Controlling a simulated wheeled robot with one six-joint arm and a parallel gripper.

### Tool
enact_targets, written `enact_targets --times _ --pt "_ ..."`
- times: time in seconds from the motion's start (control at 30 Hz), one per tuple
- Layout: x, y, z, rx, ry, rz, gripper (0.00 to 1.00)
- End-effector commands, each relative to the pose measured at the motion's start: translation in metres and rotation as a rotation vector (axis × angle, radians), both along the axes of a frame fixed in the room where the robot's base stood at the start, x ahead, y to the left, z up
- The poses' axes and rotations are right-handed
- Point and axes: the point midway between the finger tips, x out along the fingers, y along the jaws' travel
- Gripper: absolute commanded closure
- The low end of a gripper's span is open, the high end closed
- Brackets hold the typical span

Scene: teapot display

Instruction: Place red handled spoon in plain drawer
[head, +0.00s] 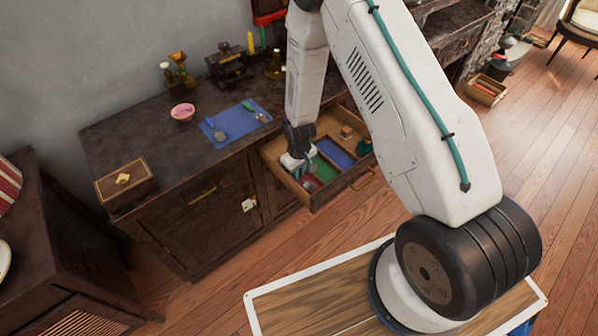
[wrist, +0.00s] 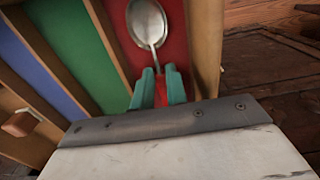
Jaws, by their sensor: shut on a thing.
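In the wrist view, my gripper (wrist: 158,88) is shut on the red handle of a spoon (wrist: 147,22). The spoon's silver bowl points away from my gripper, over the red-lined compartment (wrist: 174,45) of an open drawer. I cannot tell whether the spoon touches the compartment floor. In the head view, my gripper (head: 298,168) is down at the left end of the open drawer (head: 325,196). The spoon is too small to make out there. The drawer also has green (wrist: 75,50) and blue (wrist: 35,65) compartments.
A small wooden block (head: 346,132) sits in the drawer's back part. On the cabinet top, a blue mat (head: 236,122) holds other utensils, with a pink bowl (head: 183,112) beside it. A wooden box (head: 125,183) stands at the left end. Wooden dividers separate the compartments.

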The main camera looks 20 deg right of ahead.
Motion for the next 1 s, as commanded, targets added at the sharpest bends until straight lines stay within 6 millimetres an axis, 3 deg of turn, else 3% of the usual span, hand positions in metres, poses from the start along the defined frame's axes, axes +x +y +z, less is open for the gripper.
enact_targets --times 0.17,0.2,0.27,0.67,1.0 --pt "0.0 0.0 -0.003 0.0 0.001 0.0 1.0" --pt "0.0 0.0 -0.003 0.0 0.001 0.0 0.77" --pt "0.0 0.0 -0.003 0.0 0.0 0.0 0.64" --pt "0.001 0.0 0.007 0.001 -0.002 0.0 0.64" --pt "0.0 0.0 0.076 0.0 -0.003 0.001 0.64"
